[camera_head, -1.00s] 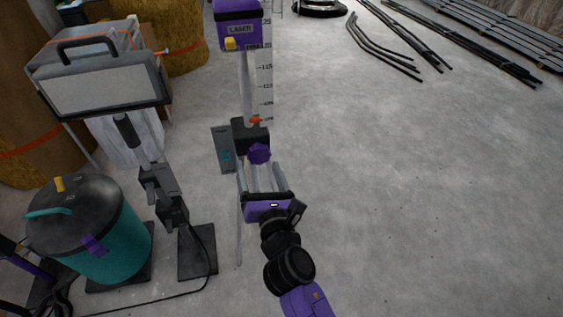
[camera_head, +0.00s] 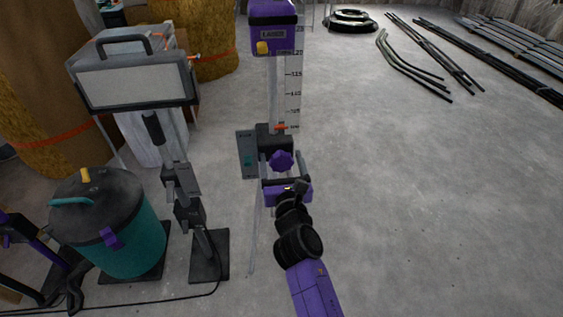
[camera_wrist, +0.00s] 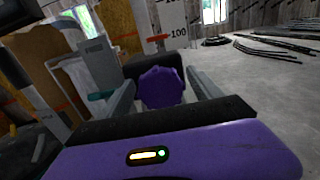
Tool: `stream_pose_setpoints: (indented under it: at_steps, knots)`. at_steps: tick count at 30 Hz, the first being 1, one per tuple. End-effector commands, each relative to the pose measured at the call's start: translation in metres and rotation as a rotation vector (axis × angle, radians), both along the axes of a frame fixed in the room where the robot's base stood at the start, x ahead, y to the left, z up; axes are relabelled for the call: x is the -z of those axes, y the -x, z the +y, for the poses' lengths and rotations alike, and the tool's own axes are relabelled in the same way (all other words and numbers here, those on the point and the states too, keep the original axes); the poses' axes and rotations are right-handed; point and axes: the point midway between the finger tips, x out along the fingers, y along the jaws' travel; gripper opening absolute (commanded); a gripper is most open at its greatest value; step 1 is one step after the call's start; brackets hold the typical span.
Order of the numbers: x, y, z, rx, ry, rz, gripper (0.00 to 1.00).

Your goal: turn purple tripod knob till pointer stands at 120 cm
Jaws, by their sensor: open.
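The purple tripod knob (camera_head: 281,160) sits on the front of a black block on the tripod column, and it also shows in the wrist view (camera_wrist: 162,87). The red-orange pointer (camera_wrist: 157,38) stands close to the 100 mark on the white scale (camera_head: 293,85). The purple laser (camera_head: 272,27) is on top of the column. My gripper (camera_head: 281,168) is open, its two grey fingers reaching forward. In the wrist view the knob lies between and beyond the fingers; I cannot tell whether they touch it.
A work lamp (camera_head: 136,80) on a stand and a teal drum vacuum (camera_head: 125,235) are on the left. A grey panel (camera_head: 246,154) stands just left of the column. Pipes (camera_head: 430,60) lie at the back right. The floor on the right is clear.

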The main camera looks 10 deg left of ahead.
Motion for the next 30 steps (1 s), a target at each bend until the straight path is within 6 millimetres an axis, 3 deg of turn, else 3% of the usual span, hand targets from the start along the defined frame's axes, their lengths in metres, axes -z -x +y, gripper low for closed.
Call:
stream_pose_setpoints:
  at_steps: [8, 18, 30]
  knots:
    - [0.0002, -0.0018, 0.0006, 0.000, -0.001, 0.001, 0.74]
    - [0.0001, -0.0016, 0.0006, 0.000, -0.001, 0.001, 0.14]
    - [0.0004, -0.0019, -0.0006, 0.000, -0.086, 0.025, 0.14]
